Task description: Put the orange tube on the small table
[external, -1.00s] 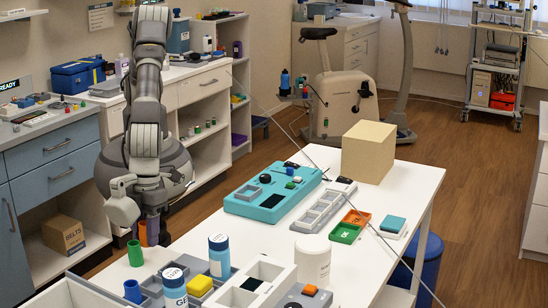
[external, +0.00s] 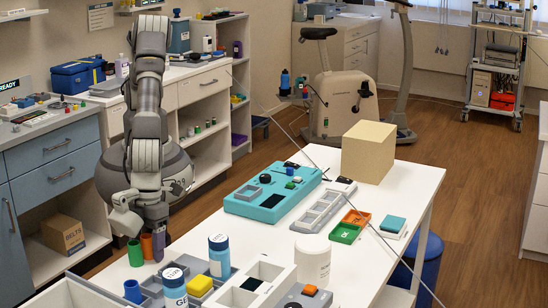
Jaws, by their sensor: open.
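A dull orange-brown tube (external: 147,246) stands upright at the near left end of the white table, just right of a green tube (external: 135,253). My gripper (external: 153,238) is low at the orange tube, its body just above it. One dark finger (external: 159,244) shows close along the tube's right side. The other finger is hidden. My gripper is open; whether a finger touches the tube cannot be told. The long white table (external: 400,180) fills the foreground; I cannot tell if it is the small table.
A blue tube (external: 132,290), blue-labelled bottles (external: 219,256), a yellow block (external: 200,285) and grey trays crowd the near end. A teal device (external: 270,195), a cream box (external: 368,152) and a white jar (external: 312,260) stand further along. The table's far right corner is clear.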

